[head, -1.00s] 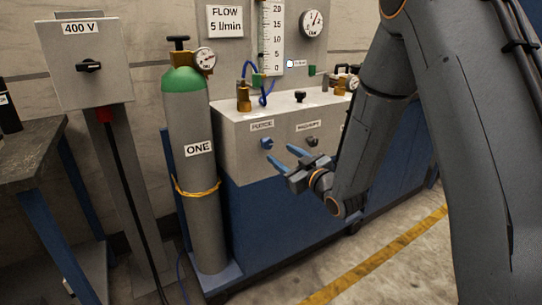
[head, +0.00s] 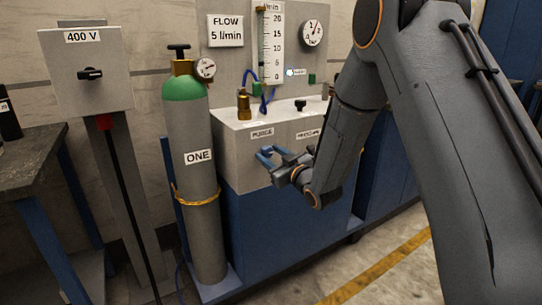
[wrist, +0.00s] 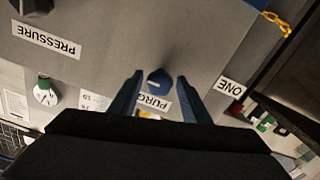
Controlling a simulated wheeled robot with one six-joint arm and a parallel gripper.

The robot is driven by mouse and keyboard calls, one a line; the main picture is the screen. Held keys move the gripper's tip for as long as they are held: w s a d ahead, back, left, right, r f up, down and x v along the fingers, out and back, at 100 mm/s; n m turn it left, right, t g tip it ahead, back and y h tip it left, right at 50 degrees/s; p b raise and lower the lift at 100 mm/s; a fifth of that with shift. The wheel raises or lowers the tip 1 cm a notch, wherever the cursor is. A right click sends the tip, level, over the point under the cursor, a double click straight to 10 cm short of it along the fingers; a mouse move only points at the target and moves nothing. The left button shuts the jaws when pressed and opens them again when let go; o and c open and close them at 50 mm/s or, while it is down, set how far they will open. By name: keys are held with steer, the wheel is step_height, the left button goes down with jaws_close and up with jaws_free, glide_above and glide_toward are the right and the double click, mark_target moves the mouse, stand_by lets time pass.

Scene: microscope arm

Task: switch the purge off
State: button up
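The small blue purge knob (wrist: 158,80) is on the grey panel front, above the PURGE label in the wrist view, where the labels appear upside down. It has a small pale mark, but its setting is too small to read. In the head view the PURGE label (head: 262,133) shows above my gripper (head: 267,156), whose blue fingers blend with the knob. My gripper is open, with one finger to each side of the knob in the wrist view. I cannot tell whether the fingertips reach around it or touch it. Part of the PURGE label is hidden by the fingers.
A green-topped grey cylinder marked ONE (head: 198,157) stands close to the left of the panel. The dark pressure knob (wrist: 32,5) is on the same front. A 400 V switch box (head: 86,70) is further left. A yellow line (head: 375,269) crosses the floor.

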steer(key=c, duration=0.8)
steer(key=shift+n, duration=0.4)
steer(key=n+b, duration=0.1)
steer(key=n, duration=0.3)
steer(key=n+b, duration=0.1)
steer(key=n, duration=0.3)
steer(key=shift+d+b, duration=0.1)
steer(key=shift+b, duration=0.2)
steer(key=n+b, duration=0.2)
steer(key=n, duration=0.3)
steer(key=shift+w, duration=0.1)
steer(key=shift+r+n+b, duration=0.1)
steer(key=shift+n+b, duration=0.8)
steer(key=shift+n, duration=1.1)
